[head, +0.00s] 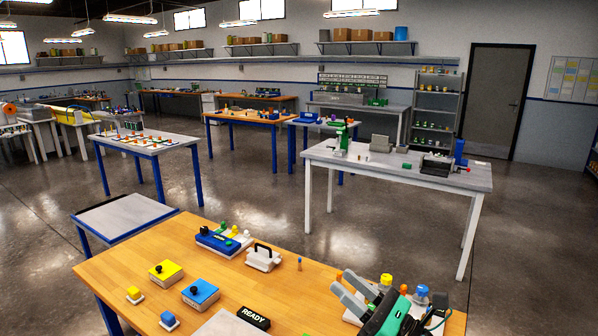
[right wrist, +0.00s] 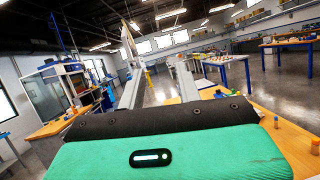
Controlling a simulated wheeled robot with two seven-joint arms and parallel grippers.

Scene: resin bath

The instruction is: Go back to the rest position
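My right gripper (head: 339,276) is in the head view at the lower right, over the right part of the wooden table (head: 140,262). Its two grey fingers are spread apart with nothing between them. The right wrist view also shows the open fingers (right wrist: 152,45), pointing out over the room, with the green gripper body below. My left gripper is in neither view.
The table holds a yellow box (head: 165,272), a blue box (head: 200,293), a white box with a black handle (head: 263,258) and a blue fixture (head: 222,242). Yellow- and blue-topped pieces (head: 421,291) stand close by my right gripper.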

